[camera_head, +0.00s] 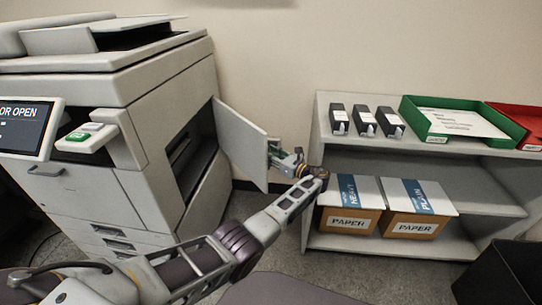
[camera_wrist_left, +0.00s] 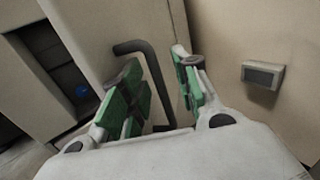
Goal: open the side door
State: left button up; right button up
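The side door (camera_head: 238,143) of the grey copier (camera_head: 165,110) stands swung out from the copier's side, and the dark opening (camera_head: 190,150) behind it shows. The copier's screen (camera_head: 25,126) reads "...OR OPEN". My left gripper (camera_head: 276,155) is at the door's outer edge, partly hidden by the door. In the left wrist view, its green-padded fingers (camera_wrist_left: 156,60) are apart. A dark bent handle (camera_wrist_left: 150,68) runs between them, close to the left finger, and I cannot tell if they touch. My right gripper is not in view.
A black bin (camera_head: 505,275) stands at lower right. The left wrist view shows a blue knob (camera_wrist_left: 82,91) inside the opening.

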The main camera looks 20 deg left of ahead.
pick_arm(q)
jog(key=shift+d, duration=0.1)
jog(key=v, duration=1.2)
